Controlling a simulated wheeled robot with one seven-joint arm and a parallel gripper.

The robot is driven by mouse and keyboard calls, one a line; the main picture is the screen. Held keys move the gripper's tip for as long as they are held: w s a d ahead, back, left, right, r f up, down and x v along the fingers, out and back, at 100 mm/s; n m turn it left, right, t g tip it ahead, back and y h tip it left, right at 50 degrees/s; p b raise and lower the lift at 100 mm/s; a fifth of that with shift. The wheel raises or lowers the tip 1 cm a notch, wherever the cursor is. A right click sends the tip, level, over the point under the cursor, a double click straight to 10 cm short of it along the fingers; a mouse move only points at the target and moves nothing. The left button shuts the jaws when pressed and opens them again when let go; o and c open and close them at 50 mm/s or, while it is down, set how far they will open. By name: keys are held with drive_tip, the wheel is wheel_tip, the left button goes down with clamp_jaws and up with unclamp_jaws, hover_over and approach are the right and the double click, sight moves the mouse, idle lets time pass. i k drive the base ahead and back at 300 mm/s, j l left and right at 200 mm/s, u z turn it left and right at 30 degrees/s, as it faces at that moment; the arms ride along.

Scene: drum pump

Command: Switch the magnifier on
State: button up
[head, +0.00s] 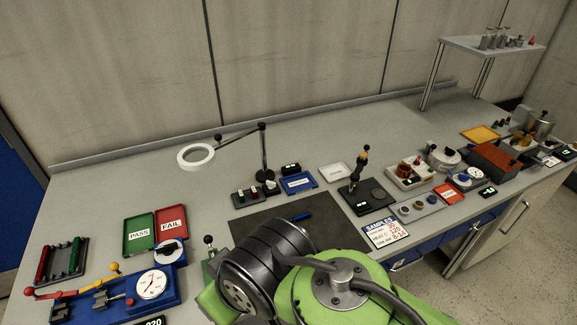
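The magnifier (196,156) is a white ring on a thin jointed dark arm. It hangs over the left middle part of the bench, and its post (264,155) stands to its right. A small dark block with pale and red parts (252,193) sits by the foot of the post. I cannot tell whether it is the magnifier's switch, or whether the lamp is lit. My green and dark grey arm fills the lower middle of the head view. My gripper is not visible.
A blue fixture with a dial (152,284) is at front left. A small stand (365,185) and several parts crowd the right. Bare bench shows below the ring.

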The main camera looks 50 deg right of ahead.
sight(272, 185)
drive_tip(key=z, duration=1.35)
